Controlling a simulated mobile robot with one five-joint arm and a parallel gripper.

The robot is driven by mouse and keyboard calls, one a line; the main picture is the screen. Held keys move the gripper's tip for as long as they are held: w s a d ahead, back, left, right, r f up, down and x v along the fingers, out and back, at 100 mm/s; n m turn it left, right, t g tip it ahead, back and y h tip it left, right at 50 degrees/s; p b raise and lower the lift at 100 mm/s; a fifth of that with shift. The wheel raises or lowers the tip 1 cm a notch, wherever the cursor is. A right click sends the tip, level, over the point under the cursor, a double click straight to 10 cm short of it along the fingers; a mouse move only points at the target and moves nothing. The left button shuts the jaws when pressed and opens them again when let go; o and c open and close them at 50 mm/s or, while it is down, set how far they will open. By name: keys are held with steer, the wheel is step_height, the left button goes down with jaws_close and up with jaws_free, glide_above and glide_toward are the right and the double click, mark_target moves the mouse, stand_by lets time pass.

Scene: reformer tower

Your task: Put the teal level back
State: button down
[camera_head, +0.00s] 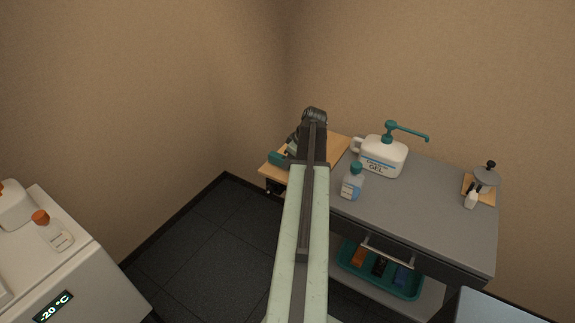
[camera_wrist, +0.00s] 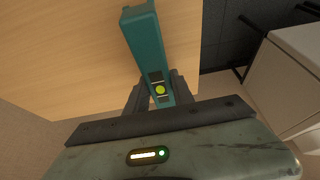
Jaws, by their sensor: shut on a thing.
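The teal level (camera_wrist: 146,45) is a long teal bar with a yellow-green vial near its near end. In the wrist view my gripper (camera_wrist: 158,92) is shut on it near that end, and the bar points away over a light wooden surface (camera_wrist: 60,50). I cannot tell whether the level touches the wood. In the head view the teal level (camera_head: 279,160) shows at the left edge of the wooden board (camera_head: 335,148), left of my arm. My gripper (camera_head: 291,152) is mostly hidden there by my own arm.
A gel pump bottle (camera_head: 383,157) and a small teal-capped bottle (camera_head: 352,184) stand on the grey bench (camera_head: 420,205), right of my arm. A teal tray (camera_head: 383,277) sits on the lower shelf. A white freezer (camera_head: 75,260) stands at left. The dark floor between is clear.

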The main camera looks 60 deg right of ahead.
steer(key=shift+f, duration=0.35)
steer(key=c, duration=1.1)
jaws_free()
steer(key=shift+r+p, duration=0.3)
steer(key=shift+r, duration=0.25)
steer(key=p+v, duration=1.1)
steer(key=v, duration=0.1)
